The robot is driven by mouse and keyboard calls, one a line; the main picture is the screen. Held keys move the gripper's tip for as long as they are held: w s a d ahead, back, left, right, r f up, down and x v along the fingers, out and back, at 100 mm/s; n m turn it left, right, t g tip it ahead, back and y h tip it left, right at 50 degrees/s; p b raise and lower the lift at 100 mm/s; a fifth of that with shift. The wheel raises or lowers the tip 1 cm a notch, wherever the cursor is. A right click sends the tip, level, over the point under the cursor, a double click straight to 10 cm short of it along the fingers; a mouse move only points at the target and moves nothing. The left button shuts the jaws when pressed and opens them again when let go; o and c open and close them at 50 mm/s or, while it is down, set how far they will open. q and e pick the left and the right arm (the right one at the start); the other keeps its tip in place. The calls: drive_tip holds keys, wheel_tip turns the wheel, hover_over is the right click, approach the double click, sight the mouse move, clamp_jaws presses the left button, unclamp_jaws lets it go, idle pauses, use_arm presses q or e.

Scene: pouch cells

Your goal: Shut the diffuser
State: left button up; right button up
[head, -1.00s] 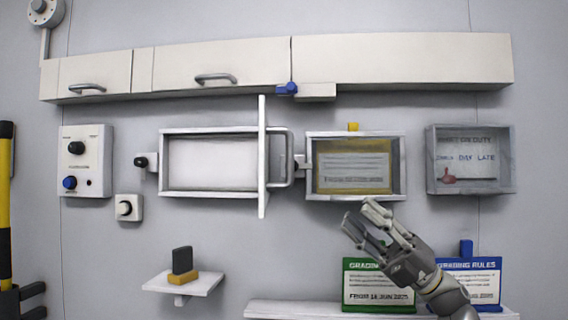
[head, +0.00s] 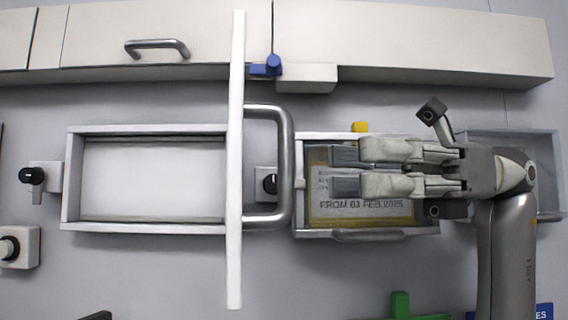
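A white panel (head: 236,200), which I take to be the diffuser, stands out nearly edge-on to me at the right side of a shallow metal frame (head: 72,190). The frame's pale inner face (head: 155,180) is uncovered. A grey bar handle (head: 286,165) sits on the panel's right side. My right gripper (head: 345,171) is to the right of the handle, apart from it in the picture, in front of a box with a yellowish notice. Its fingers point left with a narrow gap and nothing between them. My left gripper is not in view.
The notice box (head: 420,228) is partly hidden behind my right gripper. Cabinets (head: 400,45) run above, with a blue catch (head: 268,66) near the panel's top. A black knob (head: 32,177) is left of the frame. A green stand (head: 402,305) shows at the bottom.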

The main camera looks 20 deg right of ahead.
sight(292, 169)
drive_tip(key=a+p, duration=0.1)
drive_tip(key=a, duration=0.7)
drive_tip(key=shift+a, duration=0.1)
drive_tip(key=shift+c, duration=0.2)
drive_tip(key=c, duration=0.5)
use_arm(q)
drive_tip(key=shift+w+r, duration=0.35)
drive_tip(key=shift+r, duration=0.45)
use_arm(e)
clamp_jaws()
